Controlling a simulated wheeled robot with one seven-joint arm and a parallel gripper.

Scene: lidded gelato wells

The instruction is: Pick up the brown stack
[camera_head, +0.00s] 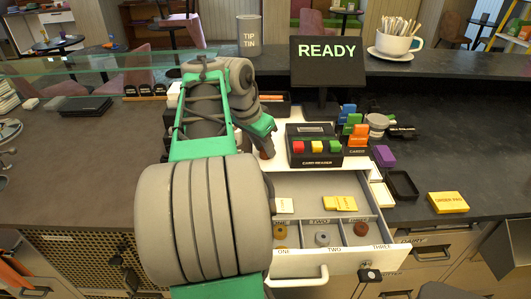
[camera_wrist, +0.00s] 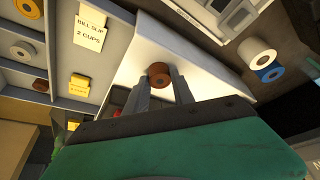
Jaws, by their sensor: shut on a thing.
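My gripper (camera_wrist: 158,82) is shut on a brown round stack (camera_wrist: 158,70), which sits between the two fingertips over a white surface in the wrist view. In the head view my gripper (camera_head: 266,150) is just left of the card reader, partly hidden by my arm, and the brown stack is barely visible at its tip. I cannot tell whether the stack touches the white surface. An open drawer (camera_head: 300,182) below has compartments marked ONE, TWO and THREE. Other round stacks lie in them: a brown one (camera_head: 361,229) in THREE, a grey one (camera_head: 322,238) in TWO.
A card reader (camera_head: 315,148) with coloured buttons stands on the white top. The drawer also holds a bill slip (camera_wrist: 90,30) and yellow slips (camera_head: 340,203). Coloured card blocks (camera_head: 352,128), a black tray (camera_head: 402,186) and a yellow block (camera_head: 447,202) are to the right.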

